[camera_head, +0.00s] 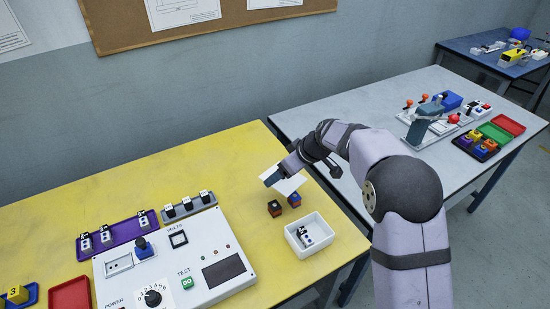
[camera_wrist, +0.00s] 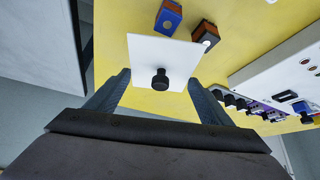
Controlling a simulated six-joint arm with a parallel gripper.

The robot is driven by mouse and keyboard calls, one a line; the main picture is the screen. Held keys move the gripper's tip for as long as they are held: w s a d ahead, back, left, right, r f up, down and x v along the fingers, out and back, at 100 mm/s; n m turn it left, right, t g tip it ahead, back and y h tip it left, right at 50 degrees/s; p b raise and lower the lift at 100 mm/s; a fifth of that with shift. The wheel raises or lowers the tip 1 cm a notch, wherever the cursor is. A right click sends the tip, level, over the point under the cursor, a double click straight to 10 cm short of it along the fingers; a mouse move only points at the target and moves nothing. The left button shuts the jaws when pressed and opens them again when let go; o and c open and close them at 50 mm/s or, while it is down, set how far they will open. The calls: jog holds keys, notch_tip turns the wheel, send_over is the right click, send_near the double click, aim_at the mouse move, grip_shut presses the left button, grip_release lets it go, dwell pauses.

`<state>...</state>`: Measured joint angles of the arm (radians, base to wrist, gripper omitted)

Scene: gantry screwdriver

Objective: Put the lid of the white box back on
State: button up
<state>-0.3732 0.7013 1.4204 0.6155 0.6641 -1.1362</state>
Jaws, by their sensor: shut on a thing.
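The lid (camera_head: 291,184) is a thin white square plate with a black knob, seen clearly in the wrist view (camera_wrist: 146,55). My gripper (camera_head: 273,179) is shut on the lid and holds it tilted above the yellow table. In the wrist view the fingers (camera_wrist: 160,82) are at either side of the lid, with the knob between them. The white box (camera_head: 320,248) stands open near the table's right edge, below and to the right of the lid. A small black-and-white part lies inside it.
Two small dark blocks, one orange and black (camera_head: 275,208) and one blue (camera_head: 295,199), stand just behind the box. A white test panel (camera_head: 205,242) lies to the left, with a grey rack (camera_head: 190,208) and purple tray (camera_head: 118,234) behind it. The grey table is at right.

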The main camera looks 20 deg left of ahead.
aim_at(288, 195)
jog(key=s+d+n+g+p, duration=0.1)
jog(key=d+n+p, duration=0.1)
jog(key=s+d+r+n+g+p, duration=0.1)
jog(key=s+d+n+p, duration=0.1)
jog(key=s+d+r+n+g+p, duration=0.1)
jog(key=s+d+n+p, duration=0.1)
jog(key=shift+s+d+n+g+y+p, duration=0.1)
jog(key=shift+s+n+g+y+p, duration=0.2)
jog(key=shift+n+g+y, duration=0.1)
jog(key=s+d+r+n+g+h+p, duration=0.2)
jog(key=s+d+r+n+g+p, duration=0.1)
jog(key=s+n+p, duration=0.3)
jog(key=shift+s+d+r+n+g+p, duration=0.4)
jog(key=shift+s+d+r+n, duration=0.15)
jog(key=shift+s+d+n, duration=0.45)
jog(key=shift+s+a+f, duration=0.1)
jog(key=shift+f, duration=0.15)
notch_tip(288, 195, down, 6)
jog(key=b, duration=0.4)
jog(key=shift+f, duration=0.25)
jog(key=shift+b, duration=0.9)
jog(key=shift+f+b, duration=0.8)
jog(key=shift+f, duration=0.15)
dwell(1.0)
